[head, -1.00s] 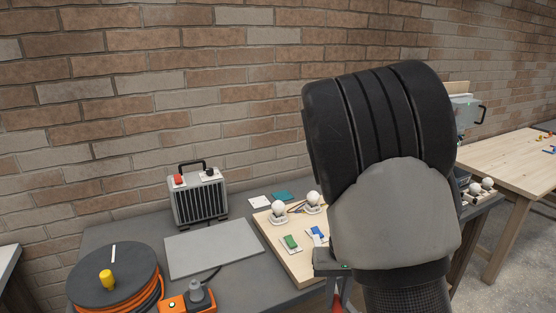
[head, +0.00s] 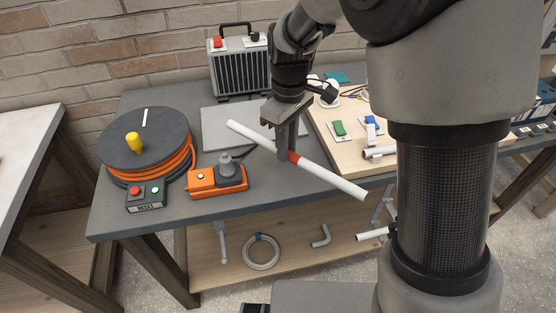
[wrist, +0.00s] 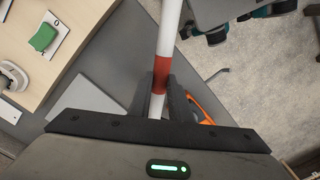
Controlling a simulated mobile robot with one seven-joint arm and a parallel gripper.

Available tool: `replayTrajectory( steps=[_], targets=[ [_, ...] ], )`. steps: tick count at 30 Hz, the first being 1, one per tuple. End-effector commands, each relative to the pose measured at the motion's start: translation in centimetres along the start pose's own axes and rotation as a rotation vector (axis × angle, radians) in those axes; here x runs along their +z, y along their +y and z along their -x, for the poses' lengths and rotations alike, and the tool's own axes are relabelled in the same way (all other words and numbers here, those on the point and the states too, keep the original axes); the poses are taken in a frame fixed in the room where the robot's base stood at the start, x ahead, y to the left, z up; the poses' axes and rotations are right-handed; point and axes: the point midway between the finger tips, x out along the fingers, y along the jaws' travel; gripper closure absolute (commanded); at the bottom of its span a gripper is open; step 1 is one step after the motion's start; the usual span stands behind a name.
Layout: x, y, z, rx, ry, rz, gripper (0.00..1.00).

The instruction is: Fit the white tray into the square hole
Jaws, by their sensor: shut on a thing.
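My gripper (head: 287,157) is shut on a white rod (head: 335,182) with a red band at its middle. It holds the rod slantwise over the front of the grey workbench. In the wrist view the rod (wrist: 169,30) runs up between the fingers (wrist: 163,88), which grip at the red band. I see no white tray that I can make out. I see no square hole either; part of the pale wooden board (head: 330,145) on the bench is hidden behind my arm.
A coiled hose (head: 262,252) lies on the shelf below.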

Motion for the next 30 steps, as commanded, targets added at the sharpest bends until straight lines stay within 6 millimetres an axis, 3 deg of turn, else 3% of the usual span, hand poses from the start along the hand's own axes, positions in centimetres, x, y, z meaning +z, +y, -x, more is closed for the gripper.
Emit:
replayTrajectory(
  steps=[5,12,19,24,30],
  targets=[
    [-0.8,-0.7,-0.8,0.008,-0.004,0.084,1.0],
    [-0.8,-0.8,-5.0,0.007,-0.006,0.089,1.0],
    [-0.9,-0.7,-6.9,0.008,-0.002,0.087,1.0],
    [-0.8,-0.7,-9.3,0.007,-0.005,0.087,1.0],
    [-0.9,-0.7,-9.8,0.009,-0.001,0.087,1.0]
  ],
)
